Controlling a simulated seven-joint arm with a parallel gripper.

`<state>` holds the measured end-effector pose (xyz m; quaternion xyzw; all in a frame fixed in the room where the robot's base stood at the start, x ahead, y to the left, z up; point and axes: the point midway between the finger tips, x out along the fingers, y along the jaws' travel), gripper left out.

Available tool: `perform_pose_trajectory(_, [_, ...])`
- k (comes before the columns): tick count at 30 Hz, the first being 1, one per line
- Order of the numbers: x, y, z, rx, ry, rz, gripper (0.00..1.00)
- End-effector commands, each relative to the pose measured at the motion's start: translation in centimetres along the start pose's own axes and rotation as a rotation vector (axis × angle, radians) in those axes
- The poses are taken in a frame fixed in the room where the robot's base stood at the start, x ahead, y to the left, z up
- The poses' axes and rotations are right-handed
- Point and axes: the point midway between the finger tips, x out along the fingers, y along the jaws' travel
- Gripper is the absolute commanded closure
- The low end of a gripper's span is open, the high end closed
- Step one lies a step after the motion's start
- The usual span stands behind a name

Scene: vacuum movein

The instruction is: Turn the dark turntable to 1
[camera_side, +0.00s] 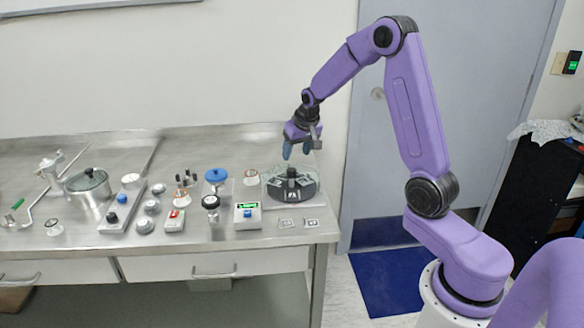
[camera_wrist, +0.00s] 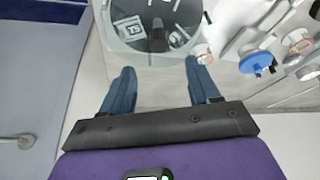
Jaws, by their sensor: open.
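The dark turntable (camera_side: 306,190) is a round disc with a black upright knob (camera_side: 291,178) at its middle, near the right end of the steel table. Small white markers lie on the disc. In the wrist view the turntable (camera_wrist: 180,38) is at the top, cut off by the frame edge, with its knob (camera_wrist: 157,38) showing. My gripper (camera_side: 297,151) is above and behind the turntable, apart from it. In the wrist view its two blue fingers (camera_wrist: 158,80) are spread wide with nothing between them. I cannot read which number the turntable is set to.
A blue-topped valve (camera_side: 216,177), a box with a green display (camera_side: 247,213) and a white-and-orange knob (camera_side: 251,176) stand left of the turntable. Two flat printed markers (camera_side: 299,222) lie in front. The table's right edge is close.

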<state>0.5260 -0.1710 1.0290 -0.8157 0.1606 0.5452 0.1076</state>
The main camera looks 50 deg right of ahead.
Motion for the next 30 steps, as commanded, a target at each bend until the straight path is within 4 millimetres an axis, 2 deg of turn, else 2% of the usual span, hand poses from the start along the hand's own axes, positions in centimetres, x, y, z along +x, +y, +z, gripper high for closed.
perform_pose_trajectory(3, [2.2, 0.0, 0.1, -0.002, -0.005, 0.001, 0.39])
perform_pose_trajectory(9, [5.3, 0.0, 0.1, -0.001, -0.003, 0.001, 0.39])
perform_pose_trajectory(15, [7.3, 0.0, 0.0, 0.000, -0.001, 0.001, 0.39])
perform_pose_trajectory(28, [8.1, 0.0, -0.1, -0.001, 0.001, 0.000, 0.39])
perform_pose_trajectory(29, [8.1, 0.0, -0.1, -0.001, 0.001, 0.000, 0.42])
perform_pose_trajectory(30, [8.1, 0.0, 0.0, -0.001, 0.001, 0.000, 0.55])
